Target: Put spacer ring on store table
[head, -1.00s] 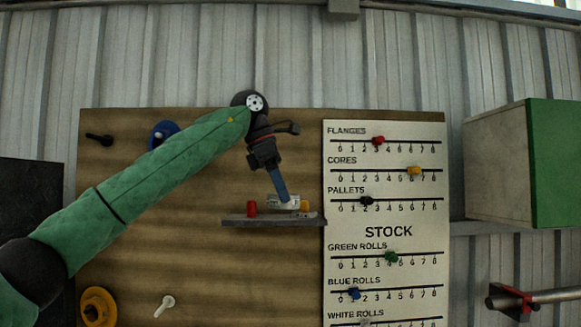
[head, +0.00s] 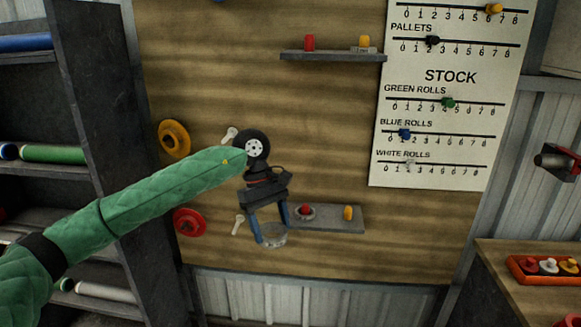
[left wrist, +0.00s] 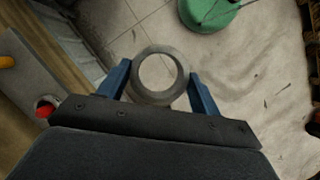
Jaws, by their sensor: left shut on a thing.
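The spacer ring is a grey ring (left wrist: 160,52) held between the two blue fingers of my left gripper (left wrist: 161,82) in the left wrist view; its hole is open to the floor below. In the head view the left gripper (head: 270,228) points down with the pale ring (head: 271,240) at its fingertips, left of the lower shelf's end. A wooden table (head: 505,257) stands at the lower right, well apart from the gripper; whether it is the store table I cannot tell. My right gripper is not in view.
The lower shelf (head: 345,222) holds a red piece (head: 306,209) and a yellow piece (head: 348,213). The upper shelf (head: 325,57) projects above. A red tray (head: 520,272) with coloured knobs takes up part of the table. A dark rack (head: 95,100) stands left.

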